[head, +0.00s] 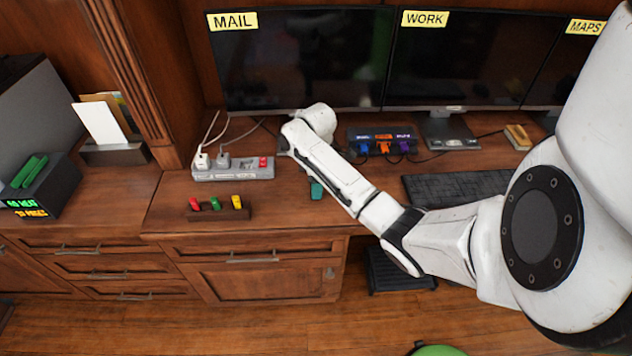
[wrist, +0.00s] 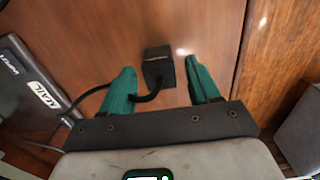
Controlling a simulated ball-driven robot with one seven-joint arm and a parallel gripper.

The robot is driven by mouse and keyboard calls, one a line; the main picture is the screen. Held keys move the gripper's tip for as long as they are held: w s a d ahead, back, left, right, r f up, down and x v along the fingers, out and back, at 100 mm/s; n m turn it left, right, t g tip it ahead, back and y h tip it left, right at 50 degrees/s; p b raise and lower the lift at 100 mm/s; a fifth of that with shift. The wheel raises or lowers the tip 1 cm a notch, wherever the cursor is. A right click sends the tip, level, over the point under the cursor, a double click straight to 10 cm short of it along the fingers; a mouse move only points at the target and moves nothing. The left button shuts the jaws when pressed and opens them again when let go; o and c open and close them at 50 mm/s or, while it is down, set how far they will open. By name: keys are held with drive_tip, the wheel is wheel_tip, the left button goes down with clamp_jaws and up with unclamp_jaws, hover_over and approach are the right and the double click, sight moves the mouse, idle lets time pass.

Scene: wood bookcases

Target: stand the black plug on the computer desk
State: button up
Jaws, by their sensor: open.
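The black plug (wrist: 158,66) shows in the wrist view as a small dark block against the computer desk (wrist: 100,30). Its black cord bends from its near end and runs left past one finger. It seems to rest on the desk; whether it is upright is hard to tell. My gripper (wrist: 161,75) is open, with one green finger on each side of the plug and visible gaps between. In the head view a green finger of my gripper (head: 317,189) shows beside my arm over the desk (head: 285,215); the plug is hidden there.
A hub (head: 382,140) with coloured plugs and a keyboard (head: 458,187) lie right. Monitors (head: 300,65) stand behind.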

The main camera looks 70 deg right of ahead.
wheel_tip(320, 180, up, 12)
drive_tip(key=p, duration=0.4)
drive_tip(key=shift+r, duration=0.2)
drive_tip(key=w+a+f+m+t+y, duration=0.1)
drive_tip(key=w+a+f, duration=0.15)
drive_tip(key=a, duration=1.05)
drive_tip(key=w+a+f+m+t+y, duration=0.15)
drive_tip(key=a+f, duration=0.25)
drive_tip(key=a, duration=0.8)
drive_tip(key=s+a+f+m+g+h, duration=0.1)
drive_tip(key=s+a+f, duration=0.1)
drive_tip(key=s+a, duration=0.5)
drive_tip(key=s+m+h, duration=0.1)
drive_tip(key=s+m, duration=0.1)
drive_tip(key=s, duration=0.7)
drive_tip(key=shift+r+h, duration=0.15)
drive_tip(key=shift+h, duration=0.2)
